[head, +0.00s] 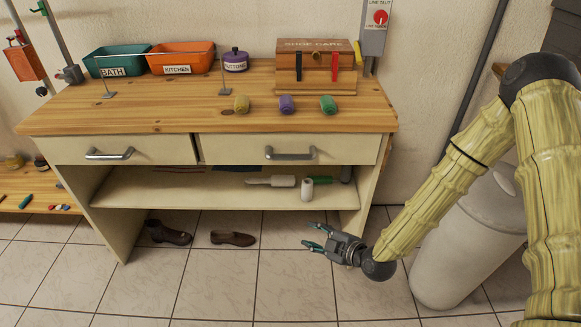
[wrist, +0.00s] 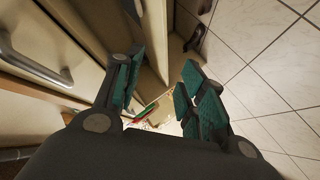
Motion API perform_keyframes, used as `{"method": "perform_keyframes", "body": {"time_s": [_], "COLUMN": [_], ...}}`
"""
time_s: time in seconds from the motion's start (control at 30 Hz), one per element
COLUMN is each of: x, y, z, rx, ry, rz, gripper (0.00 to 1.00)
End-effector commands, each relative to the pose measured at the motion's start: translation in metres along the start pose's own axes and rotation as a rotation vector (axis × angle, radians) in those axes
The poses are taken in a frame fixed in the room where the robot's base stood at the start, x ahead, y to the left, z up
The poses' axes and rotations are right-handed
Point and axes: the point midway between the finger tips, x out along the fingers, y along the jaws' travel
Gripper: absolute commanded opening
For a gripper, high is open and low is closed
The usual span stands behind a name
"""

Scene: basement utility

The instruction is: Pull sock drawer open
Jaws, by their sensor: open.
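A wooden-topped bench has two cream drawers side by side under its top, each with a grey bar handle. The left drawer (head: 125,150) and the right drawer (head: 250,148) both look shut. The left handle (head: 109,154) and right handle (head: 290,154) are clear of my gripper. No sock label is readable on either drawer. My gripper (head: 312,237) is open and empty, low in front of the bench's right side, below the right drawer. In the wrist view my gripper's teal fingers (wrist: 160,90) are apart, and a drawer handle (wrist: 32,62) shows at left.
On the bench top stand a BATH bin (head: 117,61), a KITCHEN bin (head: 180,57), a BUTTONS jar (head: 235,60), a SHOE CARE box (head: 316,72) and several coloured rolls. Shoes (head: 233,238) lie on the tiled floor below. A grey cylinder (head: 470,240) stands at right.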

Motion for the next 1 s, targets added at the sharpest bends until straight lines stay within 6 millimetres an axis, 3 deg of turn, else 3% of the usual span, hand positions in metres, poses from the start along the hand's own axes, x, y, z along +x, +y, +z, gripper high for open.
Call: {"method": "perform_keyframes", "body": {"time_s": [0.1, 0.2, 0.4, 0.67, 1.0], "x": [0.018, 0.021, 0.017, 0.017, 0.058], "y": [0.050, 0.091, 0.147, 0.168, 0.185], "z": [-0.012, -0.026, -0.046, -0.058, -0.078], "rx": [-0.259, -0.469, -0.765, -0.876, -0.874], "ry": [0.108, 0.169, 0.219, 0.227, 0.228], "rz": [0.148, 0.275, 0.469, 0.544, 0.542], "gripper": [0.41, 0.41, 0.41, 0.41, 0.41]}}
